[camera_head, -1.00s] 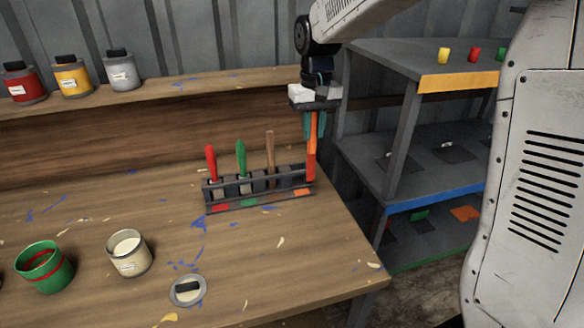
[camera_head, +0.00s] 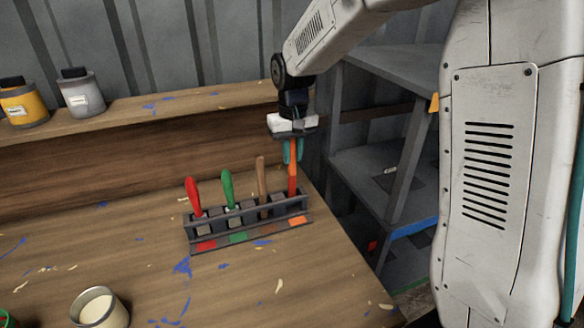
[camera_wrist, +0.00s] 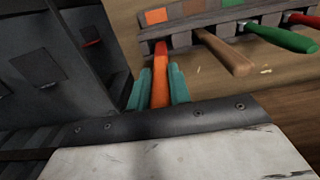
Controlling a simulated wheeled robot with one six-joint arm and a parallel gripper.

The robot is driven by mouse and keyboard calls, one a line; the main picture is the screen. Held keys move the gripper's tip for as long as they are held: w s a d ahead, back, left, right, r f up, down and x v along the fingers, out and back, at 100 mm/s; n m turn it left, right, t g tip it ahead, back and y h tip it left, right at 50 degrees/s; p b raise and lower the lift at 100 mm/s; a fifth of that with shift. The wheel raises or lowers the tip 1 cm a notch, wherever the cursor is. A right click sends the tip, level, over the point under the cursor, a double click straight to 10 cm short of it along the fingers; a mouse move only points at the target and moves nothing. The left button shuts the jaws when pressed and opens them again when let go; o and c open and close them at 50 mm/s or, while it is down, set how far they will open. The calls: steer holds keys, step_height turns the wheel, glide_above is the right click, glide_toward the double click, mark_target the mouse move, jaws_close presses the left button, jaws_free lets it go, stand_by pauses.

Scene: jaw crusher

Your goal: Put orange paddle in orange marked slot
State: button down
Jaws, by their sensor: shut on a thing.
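My gripper (camera_head: 292,152) points down over the right end of the rack and is shut on the orange paddle (camera_head: 292,178). The paddle hangs upright with its lower end at the rack's right slot, behind the front rail; how deep it sits is hidden. The dark rack (camera_head: 250,218) stands on the bench, with the orange mark (camera_head: 298,221) at its right end. In the wrist view the teal fingers (camera_wrist: 158,92) flank the orange paddle (camera_wrist: 160,75), whose red-orange end meets the rack by the orange mark (camera_wrist: 157,16).
The rack also holds a red-handled (camera_head: 194,195), a green-handled (camera_head: 228,188) and a brown-handled tool (camera_head: 262,185). A grey shelf unit (camera_head: 375,165) stands right of the bench. A cream can (camera_head: 98,308) is at the front left. Paint cans (camera_head: 80,92) stand on the ledge.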

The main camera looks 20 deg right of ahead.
mark_target(292, 177)
steer(key=shift+f, duration=1.9)
steer(key=c, duration=1.3)
jaws_free()
